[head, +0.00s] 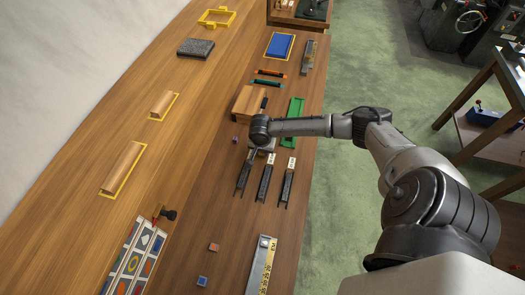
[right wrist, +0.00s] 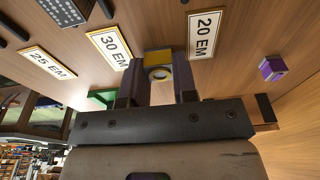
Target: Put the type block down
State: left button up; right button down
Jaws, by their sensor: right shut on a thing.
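My right gripper (head: 256,150) is over the dark bench, near the label ends of the black slotted trays. In the right wrist view its two fingers (right wrist: 158,80) are shut on a type block (right wrist: 158,58), which shows a yellow face and a pale ring. The head view hides the held block behind the hand, and I cannot tell whether it touches the bench. The black trays (head: 264,184) lie side by side. Their labels read 20 EM (right wrist: 206,34), 30 EM (right wrist: 113,46) and 25 EM (right wrist: 48,63). My left gripper is not in view.
A purple block (head: 235,140) sits just left of the hand. An orange-red block (head: 213,246) and a blue block (head: 202,281) lie nearer. A wooden block (head: 249,101), green tray (head: 295,108) and marked ruler (head: 262,266) are around. The bench left of the trays is mostly clear.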

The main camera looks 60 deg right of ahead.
jog(key=shift+r, duration=0.5)
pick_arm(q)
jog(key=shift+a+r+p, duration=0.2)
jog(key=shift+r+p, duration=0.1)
pick_arm(e)
jog(key=r, duration=0.2)
jog(key=s+r, duration=0.1)
jog(key=shift+d+r, duration=0.15)
jog(key=shift+r, duration=0.2)
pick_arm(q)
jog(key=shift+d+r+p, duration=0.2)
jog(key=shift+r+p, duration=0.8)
pick_arm(e)
jog(key=s+d+r, duration=0.2)
jog(key=s+r, duration=0.4)
jog(key=s, duration=0.4)
jog(key=shift+s+d+r, duration=0.15)
